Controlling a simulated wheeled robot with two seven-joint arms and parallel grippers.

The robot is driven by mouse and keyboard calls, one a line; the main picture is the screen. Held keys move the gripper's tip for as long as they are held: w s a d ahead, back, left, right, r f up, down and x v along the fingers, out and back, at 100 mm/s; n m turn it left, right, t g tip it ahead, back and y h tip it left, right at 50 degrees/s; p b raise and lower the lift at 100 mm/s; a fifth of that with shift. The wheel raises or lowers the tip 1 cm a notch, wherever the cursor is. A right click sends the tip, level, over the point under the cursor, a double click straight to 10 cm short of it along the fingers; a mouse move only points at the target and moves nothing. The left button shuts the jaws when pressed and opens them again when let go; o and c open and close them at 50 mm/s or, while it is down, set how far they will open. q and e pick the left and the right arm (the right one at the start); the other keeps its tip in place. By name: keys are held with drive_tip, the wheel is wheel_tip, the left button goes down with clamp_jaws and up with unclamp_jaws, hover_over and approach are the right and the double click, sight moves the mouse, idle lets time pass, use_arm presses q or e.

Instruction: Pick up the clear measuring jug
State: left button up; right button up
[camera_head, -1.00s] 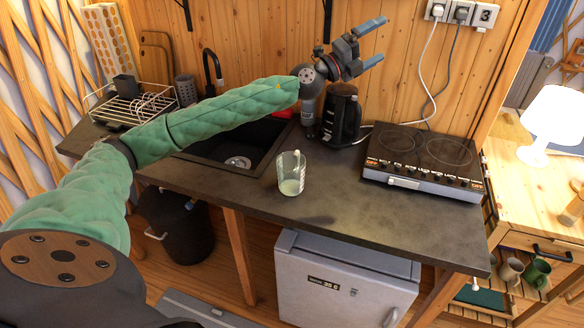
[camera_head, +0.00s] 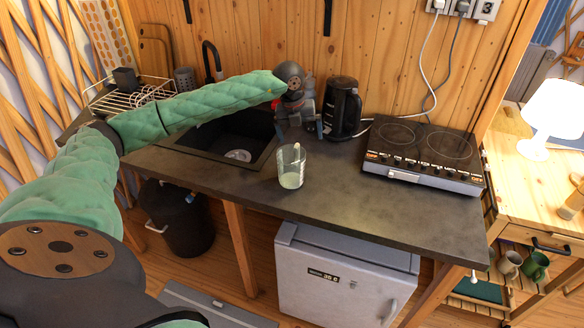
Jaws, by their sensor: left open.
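The clear measuring jug (camera_head: 291,172) stands upright on the dark countertop in front of the sink's right side. It has something pale in its lower part and a small light upright piece at its rim. My left arm reaches in from the left. My left gripper (camera_head: 299,132) is open and empty, fingers pointing down, behind the jug in the picture and apart from it. Its exact height over the counter is hard to tell. My right gripper is out of view.
A black kettle (camera_head: 342,108) stands just right of my left gripper. A two-ring hotplate (camera_head: 422,153) is farther right. The sink (camera_head: 225,140), black tap (camera_head: 211,62) and dish rack (camera_head: 130,100) are on the left. The countertop (camera_head: 330,200) right of the jug is clear.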

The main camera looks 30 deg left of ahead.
sight(291, 156)
use_arm(q)
drive_tip(key=s+f+p, duration=0.1)
drive_tip(key=f, duration=0.1)
drive_tip(key=s+a+f+n+g+y+p, duration=0.1)
drive_tip(key=f+p, duration=0.1)
drive_tip(key=f, duration=0.1)
drive_tip(key=s+f+n+p, duration=0.1)
drive_tip(key=f+p, duration=0.1)
drive_tip(key=shift+a+f+g+y, duration=0.25)
drive_tip(key=shift+g+y, duration=0.05)
drive_tip(key=shift+f, duration=0.35)
drive_tip(key=c, duration=0.9)
drive_tip(key=shift+c, duration=0.3)
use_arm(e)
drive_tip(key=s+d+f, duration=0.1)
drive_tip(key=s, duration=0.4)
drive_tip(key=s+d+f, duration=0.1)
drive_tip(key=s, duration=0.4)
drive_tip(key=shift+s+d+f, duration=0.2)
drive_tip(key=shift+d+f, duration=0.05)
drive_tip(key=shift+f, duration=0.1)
use_arm(q)
drive_tip(key=shift+r, duration=0.1)
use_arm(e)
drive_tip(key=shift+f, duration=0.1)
